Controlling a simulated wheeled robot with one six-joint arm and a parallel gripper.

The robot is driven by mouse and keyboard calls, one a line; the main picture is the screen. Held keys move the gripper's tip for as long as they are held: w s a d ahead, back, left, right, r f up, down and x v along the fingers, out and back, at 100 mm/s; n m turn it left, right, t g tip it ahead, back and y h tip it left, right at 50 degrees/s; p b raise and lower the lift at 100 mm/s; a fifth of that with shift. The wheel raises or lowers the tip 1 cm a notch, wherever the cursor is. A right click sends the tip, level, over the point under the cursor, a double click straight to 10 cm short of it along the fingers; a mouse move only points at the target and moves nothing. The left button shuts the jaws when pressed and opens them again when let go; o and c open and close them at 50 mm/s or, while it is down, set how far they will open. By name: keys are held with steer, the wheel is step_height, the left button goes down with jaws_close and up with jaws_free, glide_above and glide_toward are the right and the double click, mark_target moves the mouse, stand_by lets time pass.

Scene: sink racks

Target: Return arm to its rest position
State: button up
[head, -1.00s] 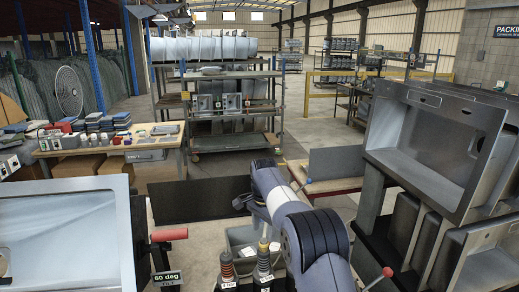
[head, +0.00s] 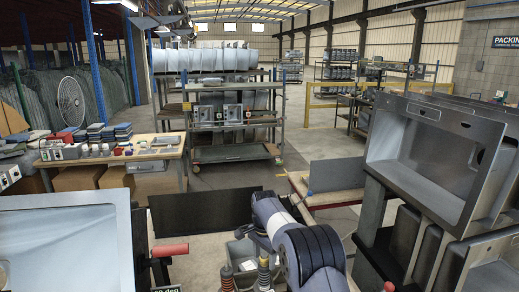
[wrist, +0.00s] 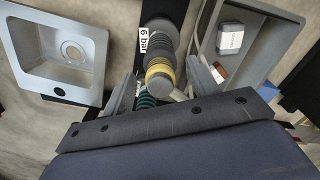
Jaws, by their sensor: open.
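My arm (head: 305,252) is at the bottom centre of the head view, reaching forward and down over a grey bin. Its far end is cut from sight there, and the jaws cannot be made out in the head view. In the wrist view my gripper (wrist: 172,88) shows two grey fingers spread apart, with nothing held between them. Beyond and between the fingers is a dark ribbed post with a yellow band (wrist: 160,72) and a "6 bar" label. I cannot tell how far it is from the fingers.
A steel sink (head: 65,245) stands close at left, with a red-handled lever (head: 170,250) beside it. Racked sinks (head: 435,155) stand close at right. A dark panel (head: 205,212) is ahead. A loaded workbench (head: 165,150) is at left. Open floor lies further back.

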step_height(320, 180, up, 10)
steer(key=shift+r+b, duration=0.25)
steer(key=shift+b, duration=0.35)
step_height(320, 180, down, 10)
steer(key=shift+f+p, duration=0.1)
steer(key=shift+p, duration=0.65)
steer(key=shift+r+p, duration=0.2)
steer(key=shift+p, duration=0.15)
steer(key=shift+w+r+p, duration=0.1)
steer(key=shift+r+p, duration=0.3)
steer(key=shift+r, duration=0.55)
steer(key=shift+s+f+b, duration=0.1)
steer(key=shift+s+b, duration=0.1)
steer(key=shift+b, duration=0.8)
steer(key=shift+w+r+p, duration=0.2)
steer(key=shift+r+p, duration=0.4)
steer(key=shift+r, duration=0.5)
steer(key=shift+s+r, duration=0.1)
steer(key=shift+r, duration=0.45)
steer(key=shift+d, duration=0.1)
